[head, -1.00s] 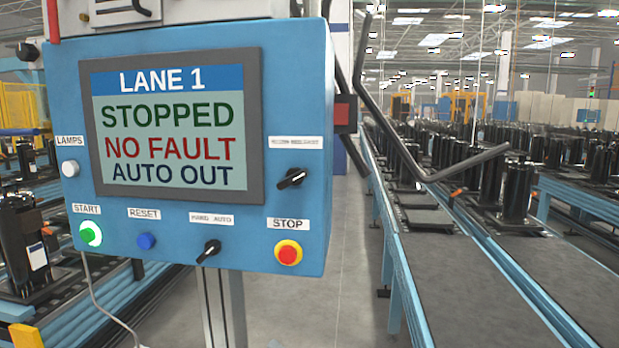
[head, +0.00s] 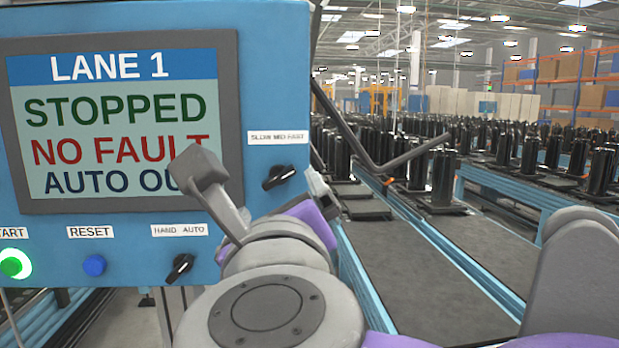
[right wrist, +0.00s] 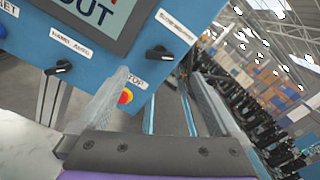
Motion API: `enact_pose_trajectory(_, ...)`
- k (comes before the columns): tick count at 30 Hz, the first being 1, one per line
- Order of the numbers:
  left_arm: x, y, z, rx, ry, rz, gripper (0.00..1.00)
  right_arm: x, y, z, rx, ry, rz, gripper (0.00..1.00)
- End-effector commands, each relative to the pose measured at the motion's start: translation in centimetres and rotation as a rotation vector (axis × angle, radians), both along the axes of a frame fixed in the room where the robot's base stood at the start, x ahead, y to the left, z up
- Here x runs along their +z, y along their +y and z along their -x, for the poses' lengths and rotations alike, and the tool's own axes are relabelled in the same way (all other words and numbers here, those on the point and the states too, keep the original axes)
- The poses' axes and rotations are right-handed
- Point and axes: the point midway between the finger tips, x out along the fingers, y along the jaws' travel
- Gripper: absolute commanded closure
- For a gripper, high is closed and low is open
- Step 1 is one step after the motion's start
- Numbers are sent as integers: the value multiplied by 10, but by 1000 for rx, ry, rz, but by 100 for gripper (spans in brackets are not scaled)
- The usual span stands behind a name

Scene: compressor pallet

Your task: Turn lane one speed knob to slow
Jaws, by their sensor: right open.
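The lane one speed knob (head: 279,178) is a black rotary handle on the blue control panel, under the SLOW MID FAST label (head: 277,138). Its handle slants up to the right, towards the FAST side. The knob also shows in the right wrist view (right wrist: 158,52), ahead of the fingers and apart from them. My right gripper (head: 258,180) is open and empty in front of the panel's lower right part; its fingers (right wrist: 158,92) are spread wide in the wrist view. My left gripper is not in view.
The screen (head: 115,125) reads LANE 1, STOPPED, NO FAULT. A HAND AUTO selector (head: 180,267), blue RESET button (head: 94,265) and lit green START button (head: 15,264) sit below. The red STOP button (right wrist: 126,97) shows in the wrist view. A bent dark bar (head: 375,165) projects right of the panel.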

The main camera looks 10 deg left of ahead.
Motion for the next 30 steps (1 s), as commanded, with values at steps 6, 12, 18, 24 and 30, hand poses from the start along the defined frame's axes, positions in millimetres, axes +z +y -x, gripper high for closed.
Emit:
enact_pose_trajectory(6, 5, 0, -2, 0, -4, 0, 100, 1, 9, -39, -6, -2, 4, 0)
enact_pose_trajectory(12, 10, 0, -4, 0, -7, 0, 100, 1, 19, -73, -3, -4, 5, 0)
enact_pose_trajectory(18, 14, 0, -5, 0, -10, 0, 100, 1, 26, -92, -1, -4, 4, 0)
enact_pose_trajectory(24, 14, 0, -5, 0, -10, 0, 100, 0, 27, -96, 2, -3, 4, 0)
enact_pose_trajectory(30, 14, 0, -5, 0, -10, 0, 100, 0, 27, -96, 2, -3, 4, 9)
